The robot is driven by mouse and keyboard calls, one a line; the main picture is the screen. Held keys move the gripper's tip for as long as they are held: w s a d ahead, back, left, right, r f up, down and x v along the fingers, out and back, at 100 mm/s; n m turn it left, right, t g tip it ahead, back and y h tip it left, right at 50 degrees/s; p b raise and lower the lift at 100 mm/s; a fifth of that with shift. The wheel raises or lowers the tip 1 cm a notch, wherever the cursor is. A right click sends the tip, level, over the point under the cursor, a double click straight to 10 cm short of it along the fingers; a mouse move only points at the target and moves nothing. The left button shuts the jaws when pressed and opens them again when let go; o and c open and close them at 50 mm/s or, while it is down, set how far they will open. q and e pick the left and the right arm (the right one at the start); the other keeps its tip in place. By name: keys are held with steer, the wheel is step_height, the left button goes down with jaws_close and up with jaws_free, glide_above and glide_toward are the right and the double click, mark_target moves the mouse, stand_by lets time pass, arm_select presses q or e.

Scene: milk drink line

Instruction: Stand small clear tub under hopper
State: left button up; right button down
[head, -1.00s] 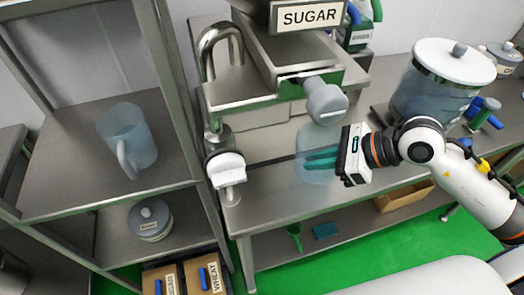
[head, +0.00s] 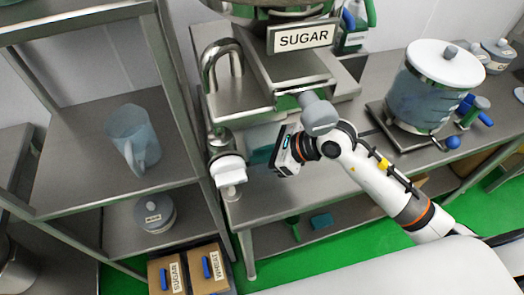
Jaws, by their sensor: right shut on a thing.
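The hopper labelled SUGAR (head: 288,72) stands at the back of the steel bench, with a grey knob (head: 318,114) at its front. My right gripper (head: 261,155) is below and left of the knob, its teal fingers shut on the small clear tub (head: 264,134). The tub is a faint bluish shape, partly hidden by the gripper and the hopper's front. I cannot tell whether its base touches the bench. My left gripper is not in view.
A large clear container with a white lid (head: 425,95) is at right. A shelf at left holds a clear jug (head: 132,135). Boxes (head: 208,268) stand below.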

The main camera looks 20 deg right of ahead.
steer(key=c, duration=1.5)
jaws_free()
steer(key=shift+o, duration=0.2)
steer(key=b+v, duration=0.2)
steer(key=v, duration=1)
steer(key=shift+r, duration=0.1)
